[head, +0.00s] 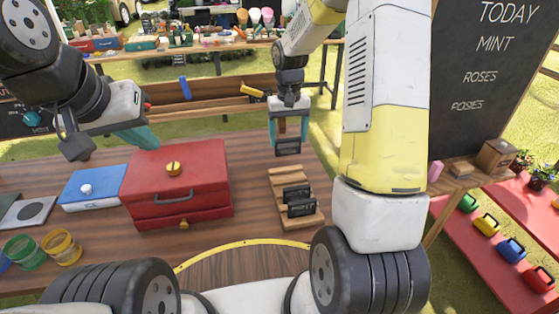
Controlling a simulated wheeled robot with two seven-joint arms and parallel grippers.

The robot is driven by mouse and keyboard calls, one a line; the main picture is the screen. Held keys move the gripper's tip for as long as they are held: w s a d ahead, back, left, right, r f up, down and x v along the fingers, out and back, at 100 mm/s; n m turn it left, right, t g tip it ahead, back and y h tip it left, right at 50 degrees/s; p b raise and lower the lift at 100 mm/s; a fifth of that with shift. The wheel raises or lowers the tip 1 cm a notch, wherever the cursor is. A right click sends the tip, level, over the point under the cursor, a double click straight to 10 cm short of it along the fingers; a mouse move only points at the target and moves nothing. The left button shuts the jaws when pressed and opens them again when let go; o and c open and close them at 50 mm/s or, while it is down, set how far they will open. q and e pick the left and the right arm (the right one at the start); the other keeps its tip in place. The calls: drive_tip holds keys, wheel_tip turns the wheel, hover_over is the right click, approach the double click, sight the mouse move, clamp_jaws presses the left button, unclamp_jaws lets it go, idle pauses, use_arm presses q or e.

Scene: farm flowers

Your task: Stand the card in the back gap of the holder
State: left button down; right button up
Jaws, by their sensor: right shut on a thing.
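My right gripper (288,133) is shut on a small dark card (288,148), which hangs upright from its teal fingers. The card is above and behind the wooden holder (284,177) and appears clear of it. The holder stands on the table with two dark cards, one in the middle (294,191) and one at the front (301,208) with pale lettering. The back gap at its far end looks empty. My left gripper (138,136) is over the table's left side, away from the holder; its jaw opening is unclear.
A red box (178,190) with a yellow knob stands left of the holder. A blue box (92,188) and several paint jars (62,248) are further left. A wooden planter (200,100) lies behind the table. Bare table (258,185) shows between red box and holder.

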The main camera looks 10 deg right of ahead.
drive_tip(key=shift+f, duration=4.8)
drive_tip(key=shift+f, duration=0.1)
drive_tip(key=o, duration=1.3)
drive_tip(key=shift+o, duration=0.2)
wheel_tip(320, 180, up, 12)
drive_tip(key=shift+r, duration=0.2)
wheel_tip(320, 180, up, 7)
drive_tip(key=t, duration=0.1)
hover_over(288, 155)
drive_tip(key=s, duration=0.3)
drive_tip(key=s+a+r+t+y, duration=0.1)
drive_tip(key=s+r, duration=0.4)
drive_tip(key=s, duration=0.5)
drive_tip(key=s+a+r+t+y, duration=0.1)
drive_tip(key=s+r+t, duration=0.3)
drive_tip(key=s, duration=0.6)
drive_tip(key=shift+s+r, duration=0.2)
drive_tip(key=shift+r, duration=0.15)
